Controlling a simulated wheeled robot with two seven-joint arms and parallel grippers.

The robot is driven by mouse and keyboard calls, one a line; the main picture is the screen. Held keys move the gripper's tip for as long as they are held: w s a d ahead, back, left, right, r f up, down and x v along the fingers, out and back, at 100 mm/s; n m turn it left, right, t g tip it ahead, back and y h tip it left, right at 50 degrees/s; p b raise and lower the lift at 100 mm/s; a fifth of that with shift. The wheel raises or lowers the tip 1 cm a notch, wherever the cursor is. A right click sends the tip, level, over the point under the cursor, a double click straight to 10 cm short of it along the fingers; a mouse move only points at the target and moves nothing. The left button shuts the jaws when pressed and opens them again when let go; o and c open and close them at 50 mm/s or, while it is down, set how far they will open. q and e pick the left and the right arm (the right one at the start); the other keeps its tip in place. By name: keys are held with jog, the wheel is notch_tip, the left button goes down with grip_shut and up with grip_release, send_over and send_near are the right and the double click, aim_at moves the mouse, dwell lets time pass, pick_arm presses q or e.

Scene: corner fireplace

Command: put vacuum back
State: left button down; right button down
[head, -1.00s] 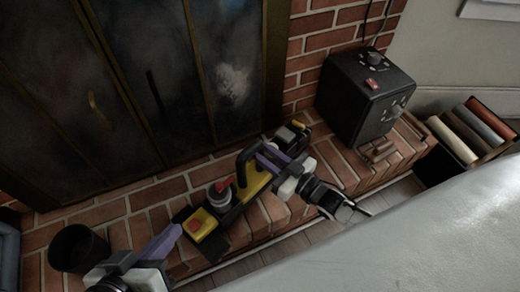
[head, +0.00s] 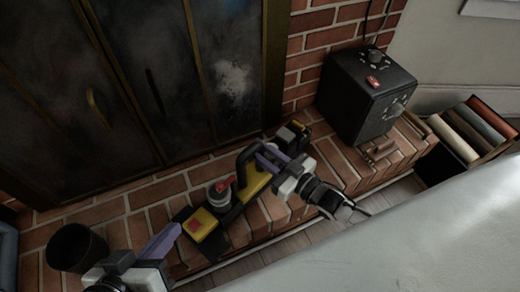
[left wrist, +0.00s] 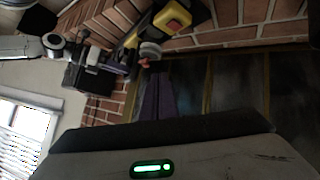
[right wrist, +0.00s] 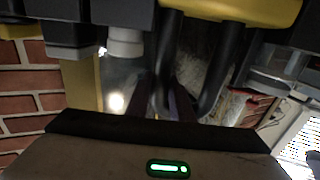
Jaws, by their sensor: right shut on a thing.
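The yellow, black and grey vacuum (head: 256,180) lies along the brick hearth in front of the dark fireplace doors. Its red-marked yellow end (head: 201,225) points toward the lower left; it also shows in the left wrist view (left wrist: 173,17). My right gripper (head: 266,157) is shut on the vacuum's black handle, which looms close in the right wrist view (right wrist: 208,75). Fingers and handle partly hide each other. My left gripper (head: 172,232) is just left of the yellow end, apart from it. Its purple fingers look together, with nothing between them.
A black box with dials (head: 366,95) stands on the right part of the hearth, with small brown pieces (head: 380,150) before it. A dark round bin (head: 76,248) is at the left. A crate of rolls (head: 470,135) is far right. A large pale surface (head: 400,245) fills the lower right.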

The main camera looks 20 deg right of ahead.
jog(key=shift+w+r, duration=0.15)
jog(key=shift+r, duration=0.1)
jog(key=c, duration=1.5)
grip_release()
jog(key=shift+s+f, duration=0.25)
jog(key=shift+f, duration=0.3)
pick_arm(q)
jog(key=shift+r, duration=0.1)
pick_arm(e)
jog(key=shift+r, duration=0.1)
jog(key=p+v, duration=0.1)
jog(key=v, duration=0.1)
jog(key=shift+s+d+r, duration=0.2)
jog(key=shift+s, duration=0.1)
pick_arm(q)
jog(key=shift+s+a+f+g+y+p, duration=0.25)
jog(key=shift+a+f+g+y+p, duration=0.25)
jog(key=shift+a+f+y+p, duration=0.4)
pick_arm(e)
jog(key=v, duration=0.7)
jog(key=shift+s+d+r, duration=0.1)
jog(key=shift+s, duration=0.05)
